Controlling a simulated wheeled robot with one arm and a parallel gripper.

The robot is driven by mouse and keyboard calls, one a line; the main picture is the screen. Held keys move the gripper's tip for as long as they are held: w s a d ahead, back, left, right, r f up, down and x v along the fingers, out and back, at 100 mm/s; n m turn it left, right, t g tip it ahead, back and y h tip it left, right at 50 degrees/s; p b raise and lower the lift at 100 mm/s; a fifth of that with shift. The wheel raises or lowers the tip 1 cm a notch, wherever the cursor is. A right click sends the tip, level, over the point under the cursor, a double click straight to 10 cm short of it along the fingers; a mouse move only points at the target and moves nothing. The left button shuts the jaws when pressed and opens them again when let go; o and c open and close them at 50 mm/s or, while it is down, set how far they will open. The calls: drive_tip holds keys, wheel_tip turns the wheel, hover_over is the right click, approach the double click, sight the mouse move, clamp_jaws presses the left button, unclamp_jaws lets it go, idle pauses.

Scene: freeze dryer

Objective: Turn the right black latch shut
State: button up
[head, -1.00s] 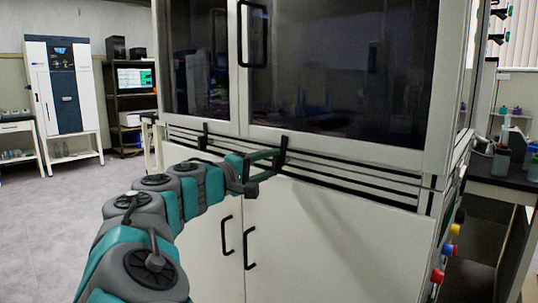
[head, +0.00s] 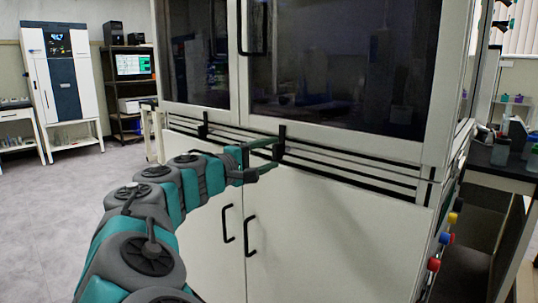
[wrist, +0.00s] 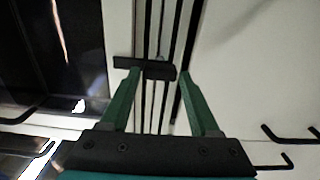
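The right black latch (head: 282,141) stands upright on the black rails below the glass doors of the white cabinet, in the head view. In the wrist view this latch (wrist: 145,68) is a dark bar lying across the rails, just beyond my fingertips. My gripper (head: 272,152) is at the latch from the left, its green fingers apart, one above the other. In the wrist view my gripper (wrist: 159,72) is open with nothing held between the fingers. The upper fingertip looks close to the latch; I cannot tell whether they touch. The left black latch (head: 205,124) also stands upright.
Black door handles (head: 238,231) stick out from the lower cabinet doors, below my gripper. Coloured buttons (head: 446,239) sit at the cabinet's right edge. A dark bench (head: 495,170) stands at the right. The floor (head: 60,215) at the left is clear.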

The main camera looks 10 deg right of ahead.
drive_tip(key=shift+o, duration=1.3)
drive_tip(key=b+v, duration=0.1)
drive_tip(key=v, duration=0.6)
drive_tip(key=shift+s+a, duration=0.25)
drive_tip(key=shift+a, duration=0.05)
